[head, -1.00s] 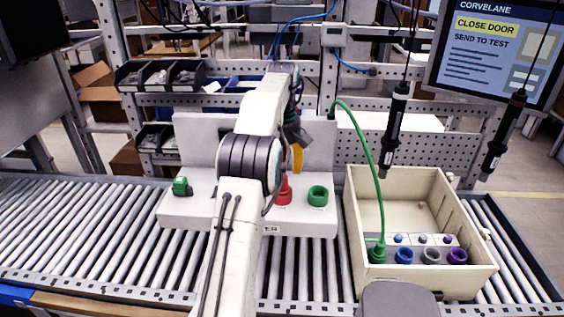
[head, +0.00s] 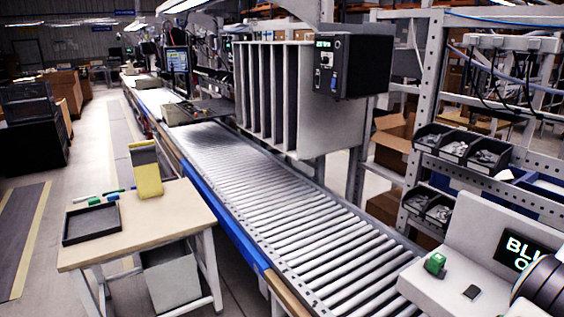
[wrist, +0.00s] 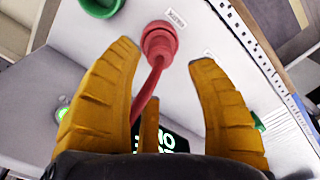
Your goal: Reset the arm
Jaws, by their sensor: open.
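My gripper (wrist: 162,52) is open in the wrist view, its orange ribbed fingers spread apart. A red connector (wrist: 159,40) sits on the white panel beyond the fingertips, within the gap as seen from the wrist. A red cable (wrist: 147,98) runs from it down behind the left finger. I cannot tell whether a finger touches it. A green round port (wrist: 100,4) is at the top left. In the head view, the white fixture (head: 455,272) is at the lower right, with a green connector (head: 435,264) and a partly cut-off lit display (head: 518,248).
A roller conveyor (head: 290,222) runs away to the back left. A black control box (head: 352,66) hangs beside a slotted rack. The floor aisle at left is clear.

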